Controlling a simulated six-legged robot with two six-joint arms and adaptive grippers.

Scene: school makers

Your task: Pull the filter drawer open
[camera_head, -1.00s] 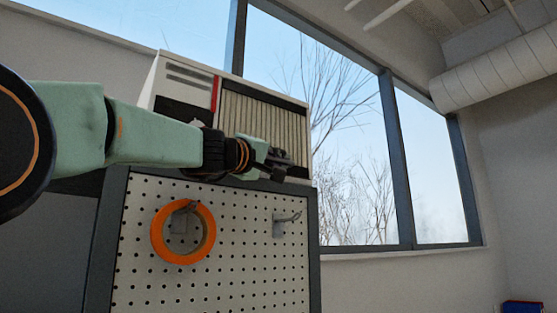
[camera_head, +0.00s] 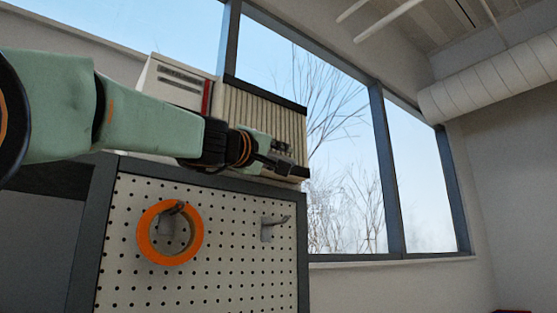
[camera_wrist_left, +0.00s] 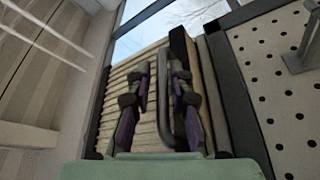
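The beige filter unit (camera_head: 258,112) with a ribbed front stands on top of the pegboard cabinet. In the left wrist view its ribs (camera_wrist_left: 120,92) run sideways, with a dark band (camera_wrist_left: 183,50) along one edge. A dark grey bar handle (camera_wrist_left: 165,105) shows there, between the two fingers of my left gripper (camera_wrist_left: 161,72). The fingers are apart, and I cannot tell whether either touches the handle. In the head view my left gripper (camera_head: 283,155) is at the unit's lower right front and covers part of the drawer area. My right gripper is not in view.
Below the unit, the pegboard (camera_head: 225,235) carries an orange tape roll (camera_head: 145,236) on one hook and has another hook (camera_head: 272,225) to the right. Windows (camera_head: 345,170) stand behind. The space right of the cabinet looks clear.

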